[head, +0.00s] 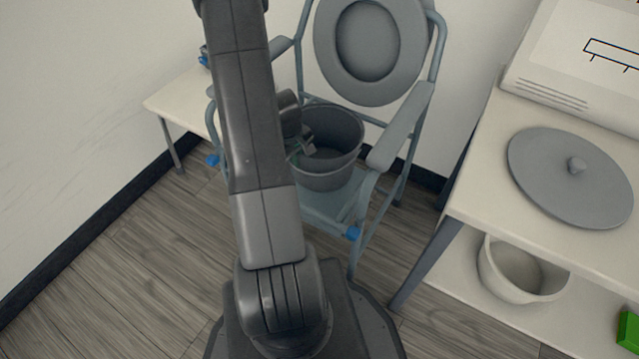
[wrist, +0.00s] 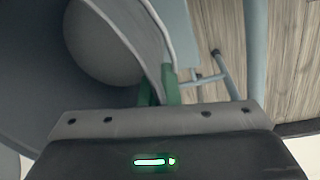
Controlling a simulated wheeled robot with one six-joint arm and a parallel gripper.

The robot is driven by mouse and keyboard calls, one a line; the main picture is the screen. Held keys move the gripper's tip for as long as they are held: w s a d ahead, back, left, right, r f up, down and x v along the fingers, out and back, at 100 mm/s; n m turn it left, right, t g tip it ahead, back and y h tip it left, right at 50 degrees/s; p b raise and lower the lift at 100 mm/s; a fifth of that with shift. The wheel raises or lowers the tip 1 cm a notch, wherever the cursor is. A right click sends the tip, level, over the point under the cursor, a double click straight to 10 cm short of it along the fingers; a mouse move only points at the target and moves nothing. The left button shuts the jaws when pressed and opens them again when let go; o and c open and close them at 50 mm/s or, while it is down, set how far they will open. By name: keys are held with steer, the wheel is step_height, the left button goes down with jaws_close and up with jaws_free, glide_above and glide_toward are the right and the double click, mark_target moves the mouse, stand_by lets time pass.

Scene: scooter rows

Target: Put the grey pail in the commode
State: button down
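The grey pail (head: 345,122) is upright within the frame of the blue-grey commode chair (head: 401,130), whose ring-shaped seat (head: 330,40) is raised at the back. My gripper (head: 300,150) is at the pail's left rim, partly hidden by my arm. In the wrist view the green fingertips (wrist: 160,90) close on the rim of the pail (wrist: 138,30), one on each side of its wall. The pail's inside looks empty. I cannot tell whether its underside rests on the commode.
A right-hand table (head: 470,205) bears a round grey lid (head: 545,185) and a white box (head: 590,60). A cream bucket (head: 510,285) and a green object (head: 628,330) are on its lower shelf. A small white table (head: 175,103) stands behind left. The floor at left is clear.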

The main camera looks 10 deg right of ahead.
mark_target(298, 180)
step_height(298, 180, down, 10)
steer(key=b, duration=0.3)
steer(key=shift+r+b, duration=0.15)
steer(key=shift+b, duration=0.25)
steer(key=c, duration=2.1)
jaws_free()
steer(key=o, duration=0.4)
steer(key=r+p, duration=0.1)
steer(key=r, duration=0.3)
steer(key=r+p, duration=0.2)
steer(key=r, duration=0.2)
steer(key=s+a+r+p, duration=0.1)
steer(key=r, duration=0.3)
steer(key=shift+a+p, duration=0.1)
steer(key=shift+p, duration=0.25)
steer(key=shift+f, duration=0.1)
